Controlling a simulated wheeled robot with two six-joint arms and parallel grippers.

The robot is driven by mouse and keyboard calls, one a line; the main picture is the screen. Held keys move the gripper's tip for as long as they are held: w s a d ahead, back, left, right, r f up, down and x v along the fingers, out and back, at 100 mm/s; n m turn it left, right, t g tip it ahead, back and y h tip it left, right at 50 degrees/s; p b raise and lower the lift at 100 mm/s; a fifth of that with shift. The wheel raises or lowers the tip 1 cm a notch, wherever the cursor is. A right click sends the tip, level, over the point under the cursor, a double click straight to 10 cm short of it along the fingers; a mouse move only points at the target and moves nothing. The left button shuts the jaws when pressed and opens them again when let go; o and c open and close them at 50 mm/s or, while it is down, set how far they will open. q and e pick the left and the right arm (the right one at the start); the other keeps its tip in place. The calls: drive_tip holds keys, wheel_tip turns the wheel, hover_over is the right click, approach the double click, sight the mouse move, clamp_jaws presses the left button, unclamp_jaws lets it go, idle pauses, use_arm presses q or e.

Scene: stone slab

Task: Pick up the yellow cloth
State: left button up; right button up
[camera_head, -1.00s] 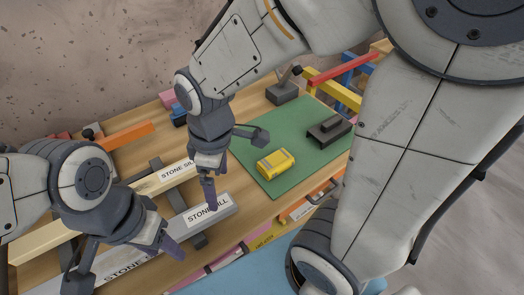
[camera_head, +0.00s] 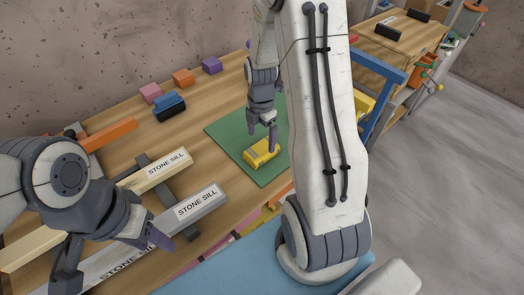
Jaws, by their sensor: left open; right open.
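The yellow cloth (camera_head: 258,156) lies as a small folded bundle on the green mat (camera_head: 228,129). My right gripper (camera_head: 262,137) points down at the cloth with its fingers open. One fingertip overlaps the cloth's right end in the picture; I cannot tell whether it touches. My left gripper (camera_head: 115,260) is open and empty at the lower left, over the grey stone sill. My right arm hides the right part of the mat.
A grey bar (camera_head: 203,202) and a cream bar (camera_head: 168,164), both labelled "STONE SILL", lie left of the mat. Orange (camera_head: 183,77), pink (camera_head: 150,93) and purple (camera_head: 212,65) blocks stand along the back. A blue frame (camera_head: 385,80) rises right of my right arm.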

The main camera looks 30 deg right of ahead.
sight(261, 149)
drive_tip(key=shift+w+d+f+p, duration=0.1)
drive_tip(key=shift+f+p, duration=0.15)
drive_tip(key=shift+f, duration=1.15)
drive_tip(key=shift+w+d+f+p, duration=0.1)
drive_tip(key=shift+f+p, duration=0.1)
drive_tip(key=shift+f, duration=1.15)
drive_tip(key=c, duration=1.2)
drive_tip(key=shift+r, duration=0.15)
drive_tip(key=shift+r, duration=0.6)
wheel_tip(261, 149, up, 3)
drive_tip(key=shift+f+b, duration=0.1)
drive_tip(key=shift+b, duration=0.25)
drive_tip(key=s+r, duration=0.2)
drive_tip(key=s, duration=0.2)
drive_tip(key=s+d+r, duration=0.1)
drive_tip(key=s+r, duration=0.1)
drive_tip(key=s, duration=0.1)
drive_tip(key=s+r+b, duration=0.1)
drive_tip(key=s+r, duration=0.1)
drive_tip(key=s, duration=0.2)
drive_tip(key=shift+s+d+r, duration=0.3)
drive_tip(key=shift+d+r, duration=0.1)
